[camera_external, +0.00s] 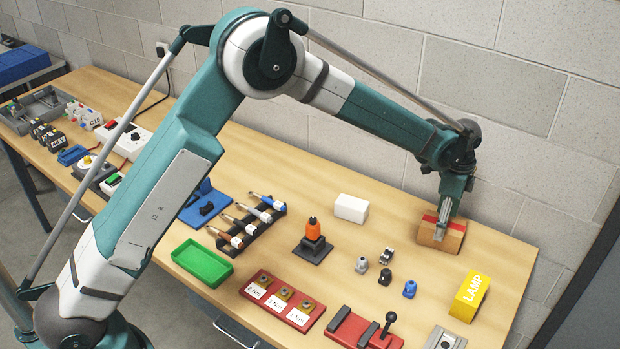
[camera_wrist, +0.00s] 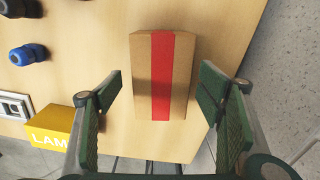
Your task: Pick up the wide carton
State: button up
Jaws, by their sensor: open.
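The wide carton (camera_external: 428,232) is a brown cardboard box with a red stripe across its top. It lies near the back right of the table, close to the block wall. In the wrist view the carton (camera_wrist: 143,78) sits ahead of and between the spread fingers. My gripper (camera_external: 443,226) points down over the carton and hides part of it in the outside view. In the wrist view my gripper (camera_wrist: 160,105) is open, with a finger to each side and nothing held. I cannot tell how far the fingertips are above the carton.
A yellow LAMP box (camera_external: 469,297) stands in front of the carton. A white box (camera_external: 350,208) lies to its left. Small blue (camera_external: 410,289) and grey connectors stand nearby. The table (camera_external: 510,262) is bare right of the carton.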

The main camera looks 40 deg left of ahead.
jog(key=shift+f, duration=0.1)
jog(key=shift+w+d+f, duration=0.1)
jog(key=shift+w+f, duration=0.05)
jog(key=shift+f, duration=2.4)
jog(key=shift+c, duration=0.2)
jog(key=c, duration=1.1)
jog(key=shift+r, duration=0.1)
jog(key=shift+c, duration=0.4)
jog(key=shift+r, duration=4.95)
